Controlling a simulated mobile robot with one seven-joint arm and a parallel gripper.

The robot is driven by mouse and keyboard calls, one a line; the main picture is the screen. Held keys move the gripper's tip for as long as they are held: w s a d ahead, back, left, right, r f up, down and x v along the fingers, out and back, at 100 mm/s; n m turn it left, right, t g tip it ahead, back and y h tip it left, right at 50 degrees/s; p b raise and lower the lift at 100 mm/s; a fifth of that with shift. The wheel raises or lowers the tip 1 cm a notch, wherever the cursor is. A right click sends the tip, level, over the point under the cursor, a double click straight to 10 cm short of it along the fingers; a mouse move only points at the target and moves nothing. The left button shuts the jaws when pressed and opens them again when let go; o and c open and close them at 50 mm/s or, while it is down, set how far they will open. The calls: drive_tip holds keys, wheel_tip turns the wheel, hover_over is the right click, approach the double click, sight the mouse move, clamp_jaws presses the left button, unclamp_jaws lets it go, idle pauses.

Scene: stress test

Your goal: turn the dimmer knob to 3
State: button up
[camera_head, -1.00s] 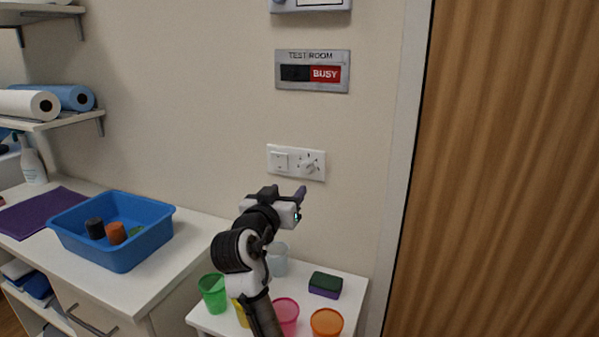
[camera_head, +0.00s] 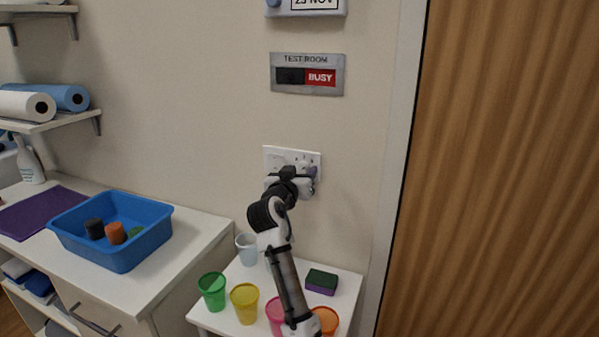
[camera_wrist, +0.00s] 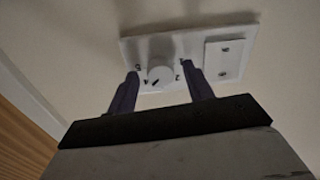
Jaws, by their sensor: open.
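The dimmer knob (camera_wrist: 160,75) is a white round knob with a dark pointer mark, on a white wall plate (camera_wrist: 190,42). In the wrist view, the mark points to the lower left. Small marks surround the knob, but I cannot read them surely. The plate (camera_head: 270,151) also shows in the head view, partly hidden by my arm. My gripper (camera_wrist: 160,69) is open. Its two dark purple fingers appear on either side of the knob, with gaps showing; I see no contact.
A rocker switch (camera_wrist: 228,58) shares the plate. A TEST ROOM sign (camera_head: 307,74) reading BUSY hangs above. Below stands a white table (camera_head: 255,275) with several coloured cups and a sponge (camera_head: 321,282). A blue tub (camera_head: 120,255) is left; a wooden door (camera_head: 500,170) is right.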

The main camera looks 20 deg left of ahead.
drive_tip(key=c, duration=1)
drive_tip(key=shift+o, duration=0.2)
drive_tip(key=shift+n, duration=0.3)
drive_tip(key=n+p, duration=0.2)
drive_tip(key=n, duration=0.2)
drive_tip(key=shift+r, duration=0.1)
drive_tip(key=n+p, duration=0.1)
drive_tip(key=n, duration=0.3)
drive_tip(key=shift+n+p, duration=0.35)
drive_tip(key=shift+n, duration=0.05)
drive_tip(key=o, duration=1)
drive_tip(key=shift+c, duration=0.2)
